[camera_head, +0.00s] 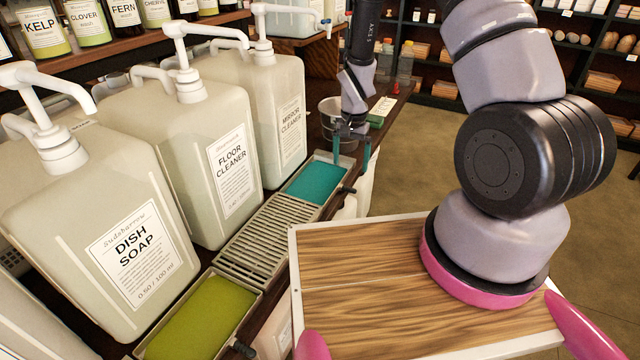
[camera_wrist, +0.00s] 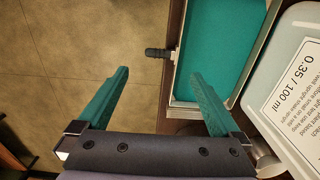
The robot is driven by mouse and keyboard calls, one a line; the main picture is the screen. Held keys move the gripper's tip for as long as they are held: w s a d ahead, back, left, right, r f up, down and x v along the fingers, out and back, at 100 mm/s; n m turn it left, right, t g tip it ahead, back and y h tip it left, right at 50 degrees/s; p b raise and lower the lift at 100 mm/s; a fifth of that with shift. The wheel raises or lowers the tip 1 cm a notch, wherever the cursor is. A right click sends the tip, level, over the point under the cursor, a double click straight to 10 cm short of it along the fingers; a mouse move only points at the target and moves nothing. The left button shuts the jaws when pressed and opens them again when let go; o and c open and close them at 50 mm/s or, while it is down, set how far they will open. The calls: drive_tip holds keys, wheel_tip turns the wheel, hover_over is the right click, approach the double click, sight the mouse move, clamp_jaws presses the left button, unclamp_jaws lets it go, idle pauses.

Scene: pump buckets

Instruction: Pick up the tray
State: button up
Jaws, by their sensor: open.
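A shallow metal tray with teal contents (camera_head: 314,183) sits at the counter's edge, before the mirror cleaner jug. Its black knob handle (camera_head: 347,190) points out over the aisle. The tray's metal rim also shows in the wrist view (camera_wrist: 214,105), with the knob (camera_wrist: 158,53) at its left side. My gripper (camera_head: 351,164) is above the tray's outer side, its teal fingers open and empty. In the wrist view my gripper (camera_wrist: 159,73) has the knob just ahead of and between its fingertips in the picture. The gap in height is hard to tell.
Pump jugs of dish soap (camera_head: 130,245), floor cleaner (camera_head: 212,160) and mirror cleaner (camera_head: 272,115) line the counter's back. A slatted rack (camera_head: 268,238) and a green-filled tray (camera_head: 200,322) lie nearer. A metal bucket (camera_head: 338,125) stands beyond the teal tray. The floor at right is open.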

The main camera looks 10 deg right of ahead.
sight(348, 187)
wheel_tip(348, 187, down, 10)
drive_tip(key=shift+a+r, duration=0.15)
drive_tip(key=shift+r, duration=0.1)
idle(0.3)
drive_tip(key=c, duration=1.4)
